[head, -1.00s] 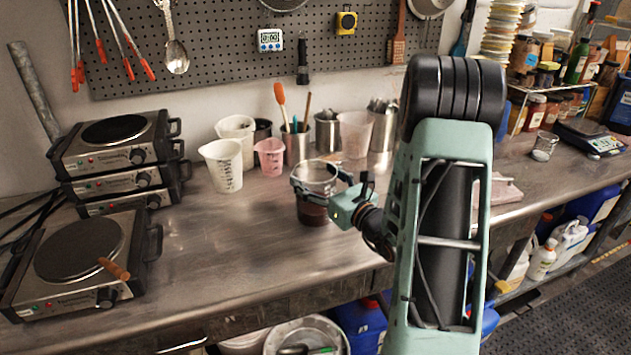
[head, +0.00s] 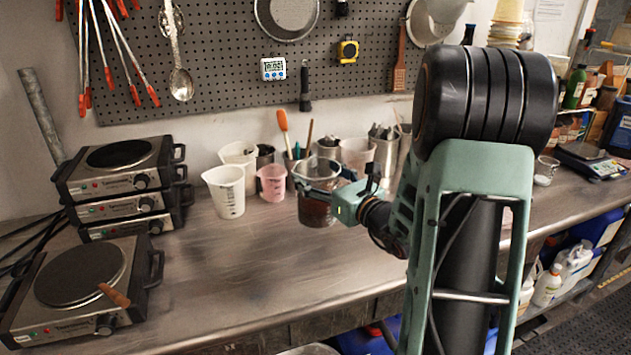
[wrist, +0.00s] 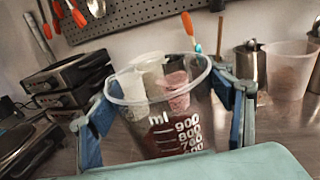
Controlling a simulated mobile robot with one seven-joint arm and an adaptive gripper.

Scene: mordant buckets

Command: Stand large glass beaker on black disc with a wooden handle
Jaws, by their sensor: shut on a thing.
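The large glass beaker (head: 316,212) is clear, with a dark red liquid in it and white ml marks that show in the wrist view (wrist: 175,138). My gripper (head: 320,186) is shut on it, with one blue finger on each side below the rim. The beaker looks upright and appears a little above the bench. The black disc (head: 75,272) lies at the front left, on top of the single hotplate. Its wooden handle (head: 114,295) points to the front right. Nothing stands on the disc.
A stack of hotplates (head: 122,180) stands behind the disc. The bench (head: 220,265) between beaker and hotplate is clear.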

